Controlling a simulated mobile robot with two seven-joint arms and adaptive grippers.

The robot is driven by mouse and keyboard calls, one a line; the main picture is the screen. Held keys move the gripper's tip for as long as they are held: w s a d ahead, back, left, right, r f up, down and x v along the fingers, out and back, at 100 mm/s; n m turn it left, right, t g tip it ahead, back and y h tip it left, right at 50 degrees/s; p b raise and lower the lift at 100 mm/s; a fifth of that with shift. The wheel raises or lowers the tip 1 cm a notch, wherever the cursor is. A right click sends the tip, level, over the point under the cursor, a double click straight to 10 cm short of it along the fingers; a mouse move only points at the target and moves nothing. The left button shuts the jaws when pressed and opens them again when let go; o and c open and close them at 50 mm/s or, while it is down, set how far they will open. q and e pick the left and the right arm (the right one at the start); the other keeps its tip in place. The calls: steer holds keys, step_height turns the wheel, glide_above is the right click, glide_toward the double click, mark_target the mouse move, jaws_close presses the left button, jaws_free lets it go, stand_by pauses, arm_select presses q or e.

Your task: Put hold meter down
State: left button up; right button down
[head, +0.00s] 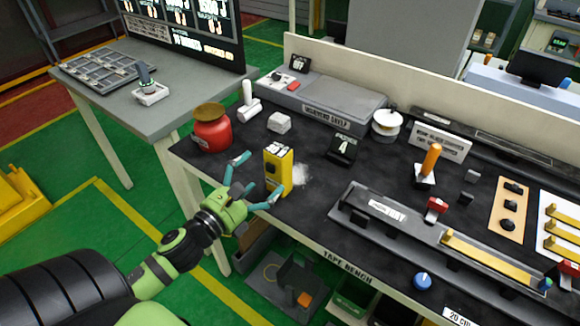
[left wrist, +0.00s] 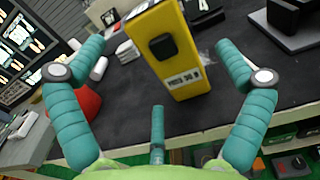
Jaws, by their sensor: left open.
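The hold meter appears to be the yellow box (head: 277,168) with a dark square on its face. It stands upright on the black top of the bench (head: 330,215), near the front edge. My left gripper (head: 259,177) is open beside it, with its teal fingers spread on either side. In the left wrist view the yellow box (left wrist: 180,62) sits beyond and between the open fingers (left wrist: 160,75), with gaps showing on both sides. My right gripper is not in view.
A red jar (head: 212,130) stands left of the box. A white block (head: 279,122) and a dark card stand (head: 343,148) are behind it. A long grey fixture (head: 400,235) lies to the right. Bins (head: 290,285) sit below the bench.

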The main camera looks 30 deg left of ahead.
mark_target(274, 162)
arm_select(q)
steer(key=shift+w+a, duration=0.1)
steer(key=shift+w, duration=0.55)
steer(key=shift+w+a, duration=0.1)
steer(key=shift+w, duration=0.05)
steer(key=shift+w+r+p, duration=0.1)
steer(key=shift+r+p, duration=0.05)
steer(key=shift+p, duration=0.3)
steer(key=w, duration=0.1)
steer(key=w+p, duration=0.1)
steer(key=w, duration=0.2)
steer(key=shift+w+d+f, duration=0.15)
steer(key=shift+d+f, duration=0.05)
steer(key=shift+d, duration=0.1)
steer(key=shift+w+f, duration=0.1)
steer(key=shift+w, duration=0.1)
steer(key=shift+s, duration=0.1)
steer(key=shift+c, duration=0.8)
steer(key=c, duration=1.3)
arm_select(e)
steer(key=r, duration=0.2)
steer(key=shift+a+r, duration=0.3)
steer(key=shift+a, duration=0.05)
